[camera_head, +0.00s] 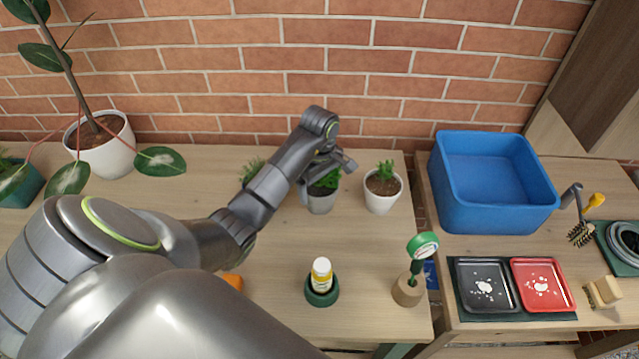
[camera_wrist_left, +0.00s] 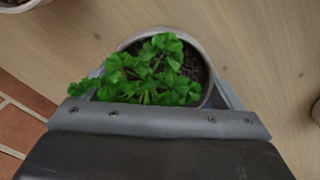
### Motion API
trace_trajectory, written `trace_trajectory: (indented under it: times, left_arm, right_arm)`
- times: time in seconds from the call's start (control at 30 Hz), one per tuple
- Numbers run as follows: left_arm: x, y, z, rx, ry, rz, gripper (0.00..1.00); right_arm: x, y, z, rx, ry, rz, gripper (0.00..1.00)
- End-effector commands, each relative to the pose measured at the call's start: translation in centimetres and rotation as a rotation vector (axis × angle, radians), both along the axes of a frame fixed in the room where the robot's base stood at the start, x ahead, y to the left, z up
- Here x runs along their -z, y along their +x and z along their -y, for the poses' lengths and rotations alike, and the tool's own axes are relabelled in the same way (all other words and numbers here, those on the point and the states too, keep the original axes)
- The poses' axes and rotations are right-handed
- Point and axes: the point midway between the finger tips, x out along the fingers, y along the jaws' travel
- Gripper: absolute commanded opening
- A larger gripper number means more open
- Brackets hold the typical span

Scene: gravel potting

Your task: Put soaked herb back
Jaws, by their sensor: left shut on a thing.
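A potted herb in a grey pot (camera_head: 321,200) stands at the back of the wooden table, with green leaves above the rim. My left gripper (camera_head: 325,168) reaches over it from the left and is shut on the pot. In the left wrist view the herb's leaves (camera_wrist_left: 150,75) and dark soil fill the pot (camera_wrist_left: 205,62), with the gripper's jaws around its sides. The pot looks upright; whether its base touches the table I cannot tell. Another herb in a white pot (camera_head: 382,192) stands just to its right. My right gripper is not in view.
A blue basin (camera_head: 492,182) stands on the right-hand table, with a black tray (camera_head: 486,287) and a red tray (camera_head: 542,285) in front. A large plant in a white pot (camera_head: 103,150) is at left.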

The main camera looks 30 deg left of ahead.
Motion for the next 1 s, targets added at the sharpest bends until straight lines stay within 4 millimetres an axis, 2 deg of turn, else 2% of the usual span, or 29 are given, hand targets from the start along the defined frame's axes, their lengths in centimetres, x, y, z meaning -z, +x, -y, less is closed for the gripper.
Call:
trace_trajectory:
  times: [0.07,0.1,0.17,0.57,0.73,0.8,1.0]
  left_arm:
    - [0.3,0.1,0.0,0.0,0.001,0.002,0.51]
    - [0.2,0.0,0.0,0.0,0.0,0.0,0.94]
    - [0.2,0.0,0.0,0.0,0.0,0.0,1.0]
    - [-0.3,0.0,0.0,0.0,0.001,0.001,1.0]
    - [-2.5,0.1,-0.1,0.001,0.002,0.005,1.0]
    - [-4.1,0.0,0.0,0.0,0.001,0.001,1.0]
    - [-6.9,0.0,0.0,-0.001,0.0,0.0,1.0]
  right_arm:
    - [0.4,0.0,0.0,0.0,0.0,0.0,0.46]
    - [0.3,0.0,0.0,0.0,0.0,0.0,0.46]
    - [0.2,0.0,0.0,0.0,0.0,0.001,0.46]
    - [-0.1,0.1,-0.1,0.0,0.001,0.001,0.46]
    - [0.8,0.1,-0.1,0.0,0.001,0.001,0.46]
    - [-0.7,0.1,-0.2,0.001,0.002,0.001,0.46]
    - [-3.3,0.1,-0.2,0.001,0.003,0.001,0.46]
